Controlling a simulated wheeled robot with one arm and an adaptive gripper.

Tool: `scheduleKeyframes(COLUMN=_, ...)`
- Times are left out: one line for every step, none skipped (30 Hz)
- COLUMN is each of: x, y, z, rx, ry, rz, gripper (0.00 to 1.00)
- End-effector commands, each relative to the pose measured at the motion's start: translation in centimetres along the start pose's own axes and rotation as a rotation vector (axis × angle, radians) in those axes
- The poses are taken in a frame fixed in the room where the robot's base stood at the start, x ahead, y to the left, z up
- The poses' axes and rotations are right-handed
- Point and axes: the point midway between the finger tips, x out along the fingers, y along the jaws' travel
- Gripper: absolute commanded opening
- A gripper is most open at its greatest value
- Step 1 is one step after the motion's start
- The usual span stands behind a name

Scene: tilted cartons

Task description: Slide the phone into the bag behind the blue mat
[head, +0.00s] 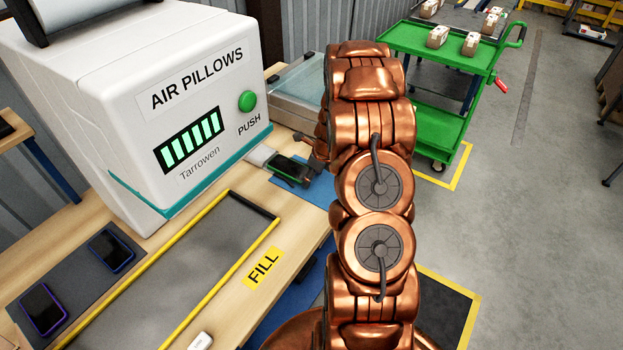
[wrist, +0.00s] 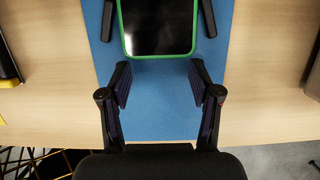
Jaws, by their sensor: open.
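The phone, with a black screen and a green edge, lies on the blue mat and shows in the head view (head: 291,169) and at the top of the wrist view (wrist: 158,27). The blue mat (wrist: 160,115) lies on the wooden table. A pale, flat item (head: 259,156), possibly the bag, is at the phone's far left end in the head view; its opening cannot be made out. My gripper (wrist: 160,75) is open and empty, its fingertips just short of the phone's near edge. In the head view my arm hides part of the mat.
Short black bars (wrist: 209,18) flank the phone. A white air pillow machine (head: 150,100) stands at the left, with a clear-topped box (head: 298,82) behind the mat. Two other phones (head: 111,250) lie on a dark pad beside a yellow-edged grey tray (head: 215,250). A green cart (head: 430,50) stands beyond.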

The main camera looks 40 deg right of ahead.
Motion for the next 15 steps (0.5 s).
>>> scheduleKeyframes(x=0.0, y=0.0, z=0.0, rx=0.000, ry=0.000, rz=0.001, gripper=0.62)
scheduleKeyframes(x=0.0, y=0.0, z=0.0, rx=0.000, ry=0.000, rz=0.001, gripper=0.62)
scheduleKeyframes(x=0.1, y=0.0, z=0.0, rx=0.000, ry=0.000, rz=0.001, gripper=0.62)
scheduleKeyframes(x=0.0, y=0.0, z=0.0, rx=0.000, ry=0.000, rz=0.001, gripper=0.62)
scheduleKeyframes(x=0.0, y=0.0, z=0.0, rx=0.000, ry=0.000, rz=0.001, gripper=0.62)
scheduleKeyframes(x=0.0, y=0.0, z=0.0, rx=0.000, ry=0.000, rz=0.001, gripper=0.62)
scheduleKeyframes(x=0.0, y=0.0, z=0.1, rx=0.000, ry=0.000, rz=0.001, gripper=0.62)
scheduleKeyframes(x=0.0, y=0.0, z=0.1, rx=0.000, ry=0.001, rz=0.001, gripper=0.62)
scheduleKeyframes(x=0.0, y=0.0, z=0.2, rx=-0.001, ry=0.001, rz=0.001, gripper=0.62)
scheduleKeyframes(x=0.0, y=0.0, z=0.3, rx=-0.001, ry=0.001, rz=0.001, gripper=0.62)
scheduleKeyframes(x=0.1, y=0.0, z=0.5, rx=-0.001, ry=0.001, rz=0.001, gripper=0.62)
scheduleKeyframes(x=0.1, y=0.0, z=0.6, rx=-0.001, ry=0.001, rz=0.002, gripper=0.62)
scheduleKeyframes(x=0.1, y=0.0, z=0.8, rx=-0.001, ry=0.001, rz=0.002, gripper=0.62)
scheduleKeyframes(x=0.2, y=0.1, z=0.9, rx=-0.001, ry=0.002, rz=0.002, gripper=0.62)
scheduleKeyframes(x=0.2, y=0.1, z=1.1, rx=-0.001, ry=0.002, rz=0.002, gripper=0.62)
